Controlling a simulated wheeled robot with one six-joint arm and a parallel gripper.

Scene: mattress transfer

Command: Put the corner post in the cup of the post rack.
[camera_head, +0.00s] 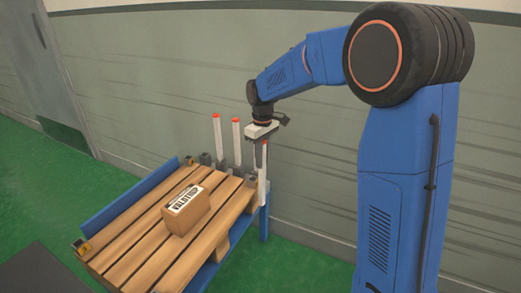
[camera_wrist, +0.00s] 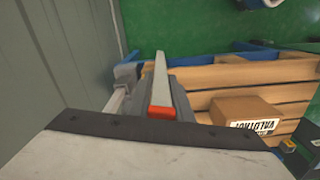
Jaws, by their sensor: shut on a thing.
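The corner post, white with a red end, is held upright in my gripper (camera_head: 262,148) at the far right corner of the pallet. Its lower part (camera_head: 263,185) shows below the fingers. In the wrist view the post (camera_wrist: 160,90) points away from the camera, red end nearest, between the grey fingers. My gripper is shut on it. Two similar white posts with red tops, a left one (camera_head: 218,137) and a right one (camera_head: 237,145), stand upright behind the pallet's far edge, near small grey holders (camera_head: 205,158). I cannot tell which holder is the rack's cup, or whether the held post's foot touches anything.
A wooden pallet (camera_head: 145,228) lies on a blue frame (camera_head: 122,205). A labelled cardboard box (camera_head: 187,211) sits on it. A yellow and black piece (camera_head: 82,247) is at the near left corner. The wall (camera_head: 150,90) stands close behind. Green floor is open at left.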

